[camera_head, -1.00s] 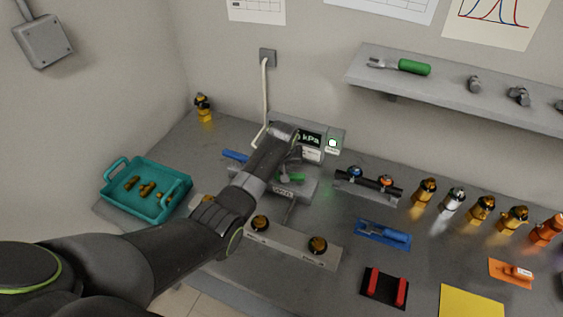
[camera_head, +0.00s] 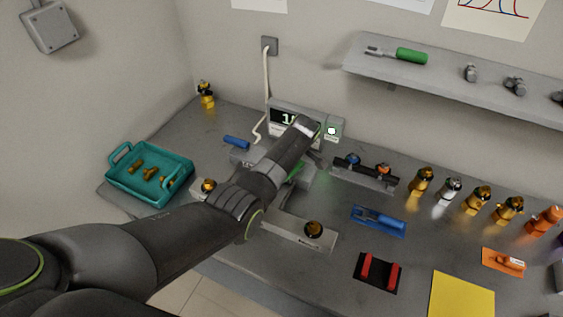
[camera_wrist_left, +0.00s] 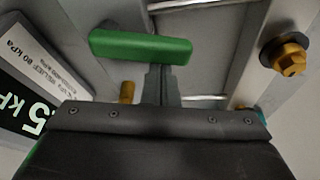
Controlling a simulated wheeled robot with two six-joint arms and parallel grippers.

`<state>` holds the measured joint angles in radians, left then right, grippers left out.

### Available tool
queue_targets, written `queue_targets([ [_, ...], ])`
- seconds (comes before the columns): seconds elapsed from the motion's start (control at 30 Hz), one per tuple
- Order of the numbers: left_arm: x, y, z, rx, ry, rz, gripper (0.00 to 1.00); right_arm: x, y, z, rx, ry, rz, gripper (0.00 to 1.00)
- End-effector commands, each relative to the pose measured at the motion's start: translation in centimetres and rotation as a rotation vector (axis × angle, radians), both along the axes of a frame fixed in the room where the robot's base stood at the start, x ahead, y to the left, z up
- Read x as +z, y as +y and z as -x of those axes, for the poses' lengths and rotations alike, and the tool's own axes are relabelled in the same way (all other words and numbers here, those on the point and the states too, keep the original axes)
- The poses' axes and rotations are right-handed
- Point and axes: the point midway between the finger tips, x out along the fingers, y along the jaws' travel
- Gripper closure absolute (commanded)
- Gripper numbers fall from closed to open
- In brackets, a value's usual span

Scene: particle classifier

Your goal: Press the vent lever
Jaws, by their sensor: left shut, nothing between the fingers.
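A green lever handle (camera_wrist_left: 140,47) lies across the upper part of the left wrist view. In the head view its green (camera_head: 296,171) shows only partly beside my left arm. No readable label marks it as the vent lever. A blue handle (camera_head: 236,141) lies to the left of the device. My left gripper (camera_wrist_left: 163,72) is shut and empty, its fingertips at the near edge of the green handle; I cannot tell if they touch. In the head view the fingertips are hidden by my arm. My right gripper is out of view.
A display box (camera_head: 283,115) stands behind, partly covered by my arm. A brass knob (camera_wrist_left: 290,60) is at right in the wrist view.

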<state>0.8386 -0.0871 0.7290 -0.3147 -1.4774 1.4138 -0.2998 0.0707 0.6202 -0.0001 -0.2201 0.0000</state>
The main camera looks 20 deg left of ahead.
Motion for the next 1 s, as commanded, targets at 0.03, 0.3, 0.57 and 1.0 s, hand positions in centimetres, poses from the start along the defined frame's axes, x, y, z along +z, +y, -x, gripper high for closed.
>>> queue_targets([
  [0.03,-0.1,-0.3,0.2,0.036,0.001,0.0,1.0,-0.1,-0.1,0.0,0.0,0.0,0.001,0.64],
  [0.3,-0.1,-1.1,0.8,0.177,0.001,0.003,1.0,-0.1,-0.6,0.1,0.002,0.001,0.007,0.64],
  [0.57,0.0,-1.5,1.0,0.174,0.0,0.002,1.0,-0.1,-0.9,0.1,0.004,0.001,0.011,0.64],
  [1.0,0.0,-1.6,1.1,0.173,0.001,0.002,1.0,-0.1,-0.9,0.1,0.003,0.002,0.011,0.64],
])
